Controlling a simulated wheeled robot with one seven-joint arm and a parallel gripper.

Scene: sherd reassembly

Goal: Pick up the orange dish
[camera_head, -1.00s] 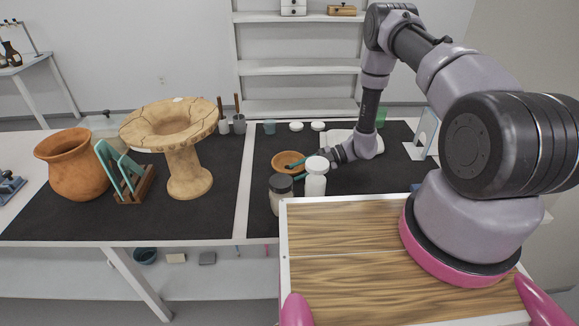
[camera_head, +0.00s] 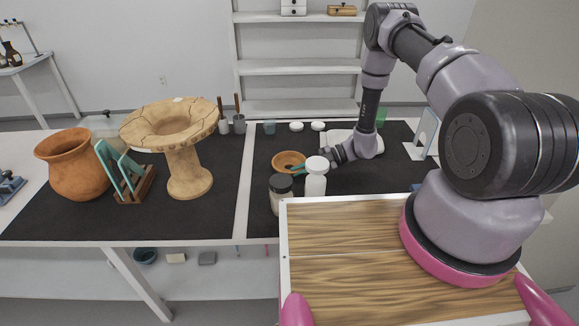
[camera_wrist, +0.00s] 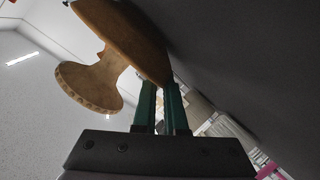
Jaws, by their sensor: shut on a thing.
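In the wrist view, the green fingers (camera_wrist: 164,100) are close together and shut on the brown-orange dish (camera_wrist: 125,32), which fills the top. The exact grip on the rim is partly hidden. I cannot tell whether the dish is clear of the mat.
A dark-lidded jar (camera_head: 281,195) and a white-lidded jar (camera_head: 316,178) stand just in front of the dish. A cracked stone pedestal bowl (camera_head: 186,165), a terracotta pot (camera_head: 78,168) and a rack with a teal piece (camera_head: 130,178) stand left. White lids (camera_head: 318,126) lie behind.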

